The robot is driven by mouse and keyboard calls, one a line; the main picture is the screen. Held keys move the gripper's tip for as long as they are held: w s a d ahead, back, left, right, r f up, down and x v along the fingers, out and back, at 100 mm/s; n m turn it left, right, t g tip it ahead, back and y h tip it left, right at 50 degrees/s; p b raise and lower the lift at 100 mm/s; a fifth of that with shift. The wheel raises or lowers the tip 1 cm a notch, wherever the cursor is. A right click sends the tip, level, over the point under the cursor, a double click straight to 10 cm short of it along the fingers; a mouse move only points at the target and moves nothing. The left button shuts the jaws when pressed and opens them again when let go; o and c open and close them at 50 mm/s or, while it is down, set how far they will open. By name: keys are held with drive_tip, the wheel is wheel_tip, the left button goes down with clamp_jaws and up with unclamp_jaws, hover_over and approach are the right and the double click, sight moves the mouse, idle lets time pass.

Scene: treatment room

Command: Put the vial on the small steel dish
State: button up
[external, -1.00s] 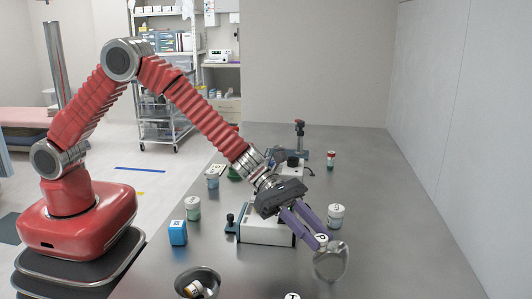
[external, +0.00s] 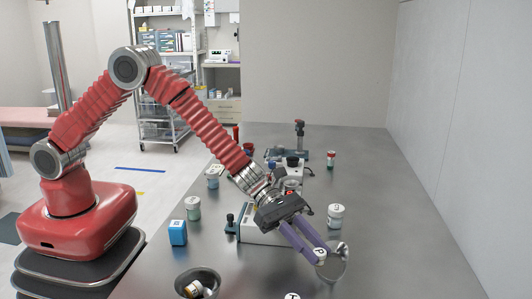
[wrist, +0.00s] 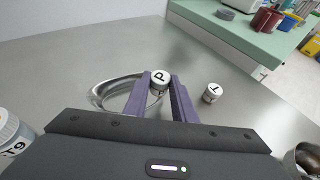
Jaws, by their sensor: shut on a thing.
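A small vial with a white cap marked P (external: 320,251) is held between the purple fingers of my gripper (external: 316,250). Its cap also shows between the fingertips in the wrist view (wrist: 160,76); most of its body is hidden. The small steel dish (external: 334,270) lies at the front right, just under and beside the fingertips. In the wrist view the dish (wrist: 100,92) shows its shiny rim left of and behind the fingers. The vial is at the dish's edge or over it; I cannot tell whether it touches.
Another white-capped vial (wrist: 212,92) stands on the table nearby.

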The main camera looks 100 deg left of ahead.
drive_tip(key=shift+f, duration=0.45)
drive_tip(key=o, duration=1)
drive_tip(key=shift+r, duration=0.5)
drive_tip(key=shift+s+a+r, duration=0.15)
drive_tip(key=shift+a+r, duration=0.05)
drive_tip(key=shift+r, duration=0.05)
drive_tip(key=v, duration=1.1)
drive_tip(key=shift+s+a, duration=0.15)
drive_tip(key=shift+s, duration=0.05)
drive_tip(key=shift+r, duration=0.1)
